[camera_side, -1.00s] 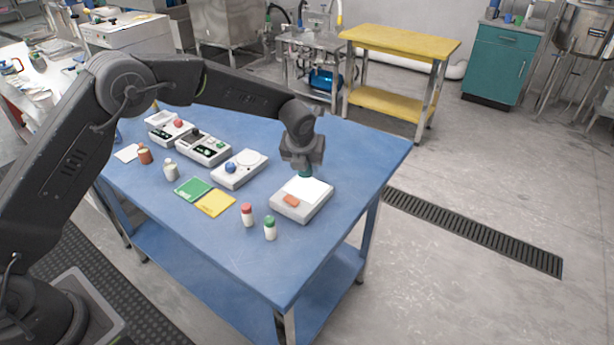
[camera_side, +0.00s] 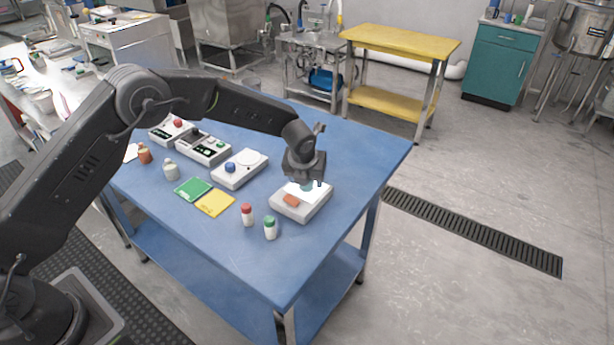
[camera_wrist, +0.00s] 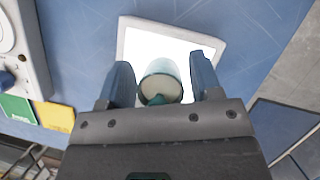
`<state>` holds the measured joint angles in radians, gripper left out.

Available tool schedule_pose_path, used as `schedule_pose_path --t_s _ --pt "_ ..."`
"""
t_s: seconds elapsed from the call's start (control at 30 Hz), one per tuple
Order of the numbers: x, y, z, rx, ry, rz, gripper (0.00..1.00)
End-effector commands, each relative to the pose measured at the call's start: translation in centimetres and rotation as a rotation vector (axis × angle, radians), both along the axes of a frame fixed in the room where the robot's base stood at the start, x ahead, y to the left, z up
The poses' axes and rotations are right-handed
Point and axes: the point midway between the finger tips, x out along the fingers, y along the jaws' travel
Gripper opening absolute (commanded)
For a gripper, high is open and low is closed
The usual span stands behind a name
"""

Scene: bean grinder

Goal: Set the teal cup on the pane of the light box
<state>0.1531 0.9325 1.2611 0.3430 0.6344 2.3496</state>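The teal cup (camera_wrist: 160,82) is on the bright white pane (camera_wrist: 146,42) of the light box (camera_side: 288,209), as far as the views show. My gripper (camera_wrist: 162,80) is open around the cup, with one finger on each side and a narrow gap between each finger and the cup. In the side view the cup (camera_side: 307,187) is small and partly hidden below my gripper. The light box has an orange switch (camera_side: 291,200) on its near side.
Two small bottles, one red-capped (camera_side: 247,215) and one green-capped (camera_side: 270,228), stand left of the light box. A white device with a blue knob (camera_side: 239,169) and green and yellow cards (camera_side: 214,203) lie farther left. The table's right side is clear.

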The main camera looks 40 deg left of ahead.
Motion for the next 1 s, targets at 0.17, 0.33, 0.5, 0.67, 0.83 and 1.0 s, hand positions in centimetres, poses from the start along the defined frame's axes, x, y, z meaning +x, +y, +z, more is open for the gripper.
schedule_pose_path --t_s 0.17,0.33,0.5,0.67,0.83,1.0 --pt "0.0 0.0 0.0 0.000 0.000 0.000 0.67" --pt "0.0 0.0 0.2 0.000 0.000 0.000 0.67" --pt "-0.5 -0.3 1.9 -0.001 -0.002 -0.002 0.67" --pt "-1.6 -0.7 4.9 0.000 -0.003 -0.002 0.67" --pt "-2.9 -1.3 8.2 -0.001 -0.002 -0.002 0.67" --pt "-3.9 -1.6 10.4 0.000 0.000 -0.001 0.67"
